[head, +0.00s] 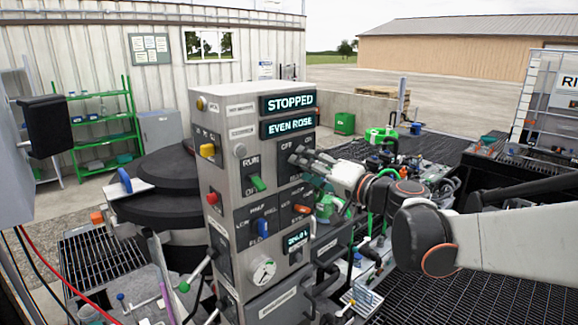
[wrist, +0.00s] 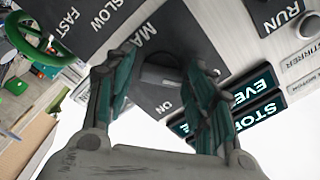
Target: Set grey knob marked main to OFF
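The grey knob (wrist: 160,76) is on a dark plate (wrist: 120,75) on the control cabinet (head: 217,112). In the wrist view the plate shows part of the word "MAIN", and "ON" close to the knob. My gripper (head: 301,160) faces the cabinet front. In the wrist view its teal-padded fingers (wrist: 162,66) stand apart, one on each side of the knob. The gap looks small, and I cannot tell whether either finger touches it.
Displays (head: 288,102) above read "STOPPED" and "EVEN ROSE".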

